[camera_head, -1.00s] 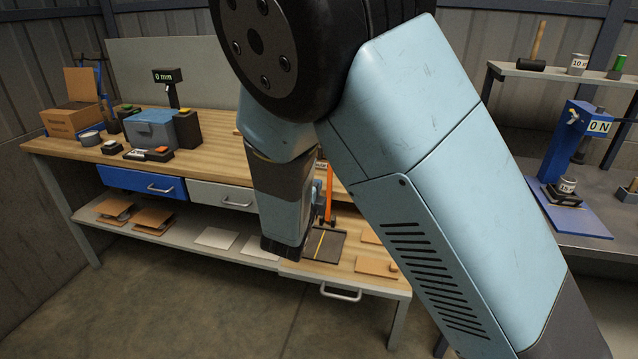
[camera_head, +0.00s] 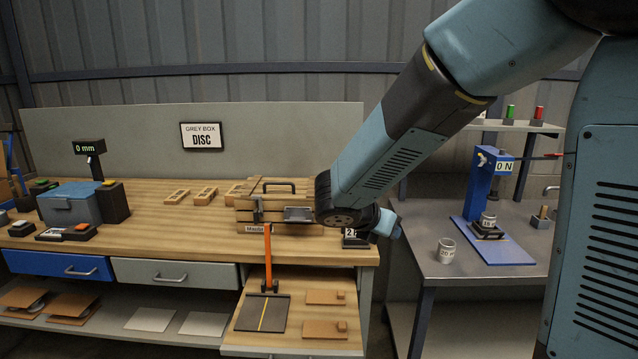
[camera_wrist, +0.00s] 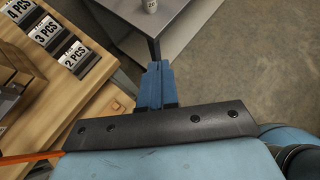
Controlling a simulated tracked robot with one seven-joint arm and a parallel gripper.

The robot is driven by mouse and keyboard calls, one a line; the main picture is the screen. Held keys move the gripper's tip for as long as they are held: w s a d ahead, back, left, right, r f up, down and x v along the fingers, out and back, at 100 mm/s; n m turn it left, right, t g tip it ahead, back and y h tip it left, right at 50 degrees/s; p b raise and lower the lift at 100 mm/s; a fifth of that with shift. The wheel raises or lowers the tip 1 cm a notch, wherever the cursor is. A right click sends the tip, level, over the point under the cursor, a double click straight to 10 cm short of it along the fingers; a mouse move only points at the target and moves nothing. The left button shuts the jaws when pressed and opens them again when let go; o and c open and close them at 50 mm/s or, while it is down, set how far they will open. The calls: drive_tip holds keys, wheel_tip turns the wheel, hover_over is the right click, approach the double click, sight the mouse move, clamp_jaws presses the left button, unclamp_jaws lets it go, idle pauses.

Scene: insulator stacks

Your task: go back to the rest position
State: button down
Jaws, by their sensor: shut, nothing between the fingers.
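My gripper (camera_wrist: 156,83) shows in the wrist view as blue fingers pressed together with nothing between them. It hangs over the gap between the wooden bench (camera_head: 345,250) and the grey table (camera_head: 430,262). In the head view my arm reaches from the upper right down to the left. Its wrist end (camera_head: 388,222) is at the bench's right end, beside the wooden fixture with a dark handle (camera_head: 278,187). The fingertips are hard to make out in the head view.
A blue press (camera_head: 482,185) reading 0 N and a labelled cup (camera_head: 447,250) stand on the grey table. An orange lever (camera_head: 268,258) rises from a pulled-out shelf. Number plates (camera_wrist: 75,55) lie close left of my gripper. A blue-grey box (camera_head: 70,205) is far left.

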drive_tip(key=s+d+r+m+y, duration=0.2)
drive_tip(key=s+r+m, duration=0.1)
drive_tip(key=s+m, duration=0.4)
drive_tip(key=s+d+r+m+y, duration=0.3)
drive_tip(key=s+m, duration=0.4)
drive_tip(key=m, duration=0.4)
drive_tip(key=s+d+r+m+g+y, duration=0.1)
drive_tip(key=s+d+r+m+y, duration=0.1)
drive_tip(key=s+m, duration=0.5)
drive_tip(key=shift+d+r+m+y, duration=0.25)
drive_tip(key=shift+r+m+y, duration=0.35)
drive_tip(key=shift+m, duration=0.5)
